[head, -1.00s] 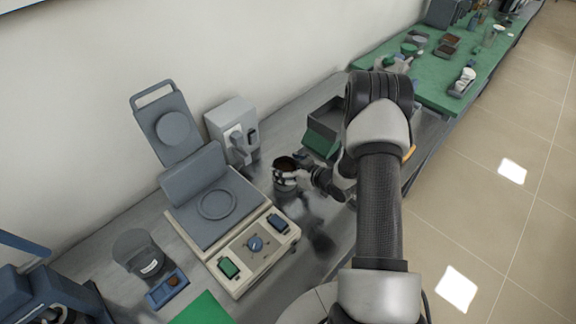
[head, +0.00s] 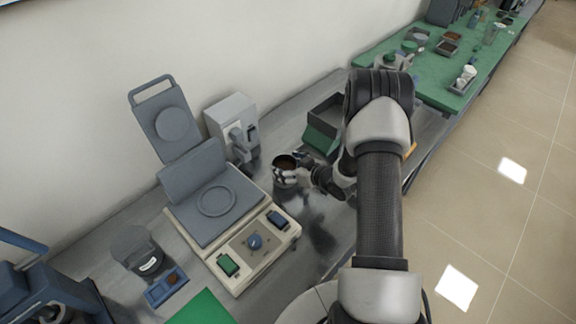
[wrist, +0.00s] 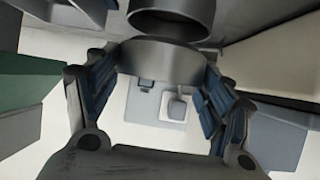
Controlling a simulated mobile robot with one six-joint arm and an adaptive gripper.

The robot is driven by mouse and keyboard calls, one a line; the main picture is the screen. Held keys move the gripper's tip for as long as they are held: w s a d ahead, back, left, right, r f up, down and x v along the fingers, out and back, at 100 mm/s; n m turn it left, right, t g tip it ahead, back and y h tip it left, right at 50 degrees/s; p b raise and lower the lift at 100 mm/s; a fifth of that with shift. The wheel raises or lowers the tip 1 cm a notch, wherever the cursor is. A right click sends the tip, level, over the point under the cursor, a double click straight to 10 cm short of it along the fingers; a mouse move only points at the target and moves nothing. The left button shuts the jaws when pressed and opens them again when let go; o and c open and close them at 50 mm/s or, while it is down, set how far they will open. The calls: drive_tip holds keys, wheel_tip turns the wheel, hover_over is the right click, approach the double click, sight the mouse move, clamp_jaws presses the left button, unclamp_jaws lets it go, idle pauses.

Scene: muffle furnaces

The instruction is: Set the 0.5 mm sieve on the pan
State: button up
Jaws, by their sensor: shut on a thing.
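I cannot tell whether the two touch. No size marking is readable, and my fingers partly hide the vessel in the head view.
A pale machine (head: 262,258) with a grey ringed plate (head: 240,192) stands left of my gripper. A grey-white device (head: 229,112) is behind, by the wall. A dark jar (head: 135,248) stands front left.

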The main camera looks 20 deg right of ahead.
drive_tip(key=shift+f, duration=0.15)
drive_tip(key=shift+f+b, duration=0.35)
drive_tip(key=shift+b, duration=0.1)
drive_tip(key=shift+f+b, duration=0.5)
idle(0.4)
drive_tip(key=o, duration=1.5)
drive_tip(key=shift+c, duration=0.2)
drive_tip(key=shift+o, duration=0.4)
drive_tip(key=shift+r, duration=0.15)
drive_tip(key=shift+r+p, duration=2.4)
drive_tip(key=shift+r, duration=1)
